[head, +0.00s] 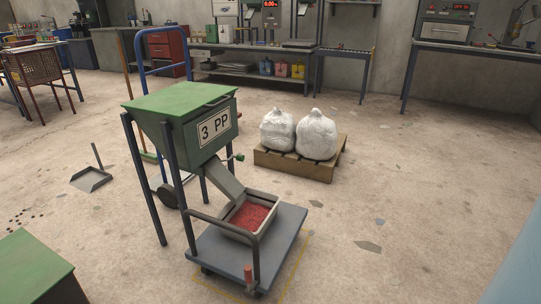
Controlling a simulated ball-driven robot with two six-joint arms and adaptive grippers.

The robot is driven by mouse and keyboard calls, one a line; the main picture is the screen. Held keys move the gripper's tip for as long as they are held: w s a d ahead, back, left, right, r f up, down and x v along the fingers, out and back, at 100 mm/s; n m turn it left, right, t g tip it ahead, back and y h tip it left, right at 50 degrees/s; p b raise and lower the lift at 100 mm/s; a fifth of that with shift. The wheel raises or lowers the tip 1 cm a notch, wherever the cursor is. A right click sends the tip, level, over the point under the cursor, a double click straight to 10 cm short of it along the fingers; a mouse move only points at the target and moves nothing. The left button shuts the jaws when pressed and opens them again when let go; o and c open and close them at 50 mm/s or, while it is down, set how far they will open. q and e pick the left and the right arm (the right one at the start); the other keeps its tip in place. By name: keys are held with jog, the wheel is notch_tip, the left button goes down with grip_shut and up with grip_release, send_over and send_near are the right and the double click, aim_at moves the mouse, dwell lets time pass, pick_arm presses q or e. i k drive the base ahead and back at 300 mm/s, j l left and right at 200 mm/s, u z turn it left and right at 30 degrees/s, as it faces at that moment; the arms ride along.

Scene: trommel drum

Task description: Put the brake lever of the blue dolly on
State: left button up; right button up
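The blue-grey dolly (291,229) stands on the floor in front of the hopper, with a dark push handle (208,222) rising on its left side. A small red lever (248,274) stands roughly upright at its near edge, close to a handle post; it looks like the brake lever, but I cannot tell its setting. A grey bin (236,230) of red granules (249,215) sits on the dolly under the hopper's chute. Neither of my grippers is in view.
The green-topped hopper (180,119) labelled "3 PP" stands over the dolly. Yellow lines (297,266) mark the floor around it. A pallet (292,165) with two white sacks stands behind right. A blue hand truck (139,62) and dustpan (91,180) are behind left.

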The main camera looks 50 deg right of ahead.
aim_at(249, 280)
jog(key=z, duration=1.3)
jog(key=i+u, duration=0.25)
jog(key=i+l+u, duration=0.25)
jog(key=k+j, duration=0.1)
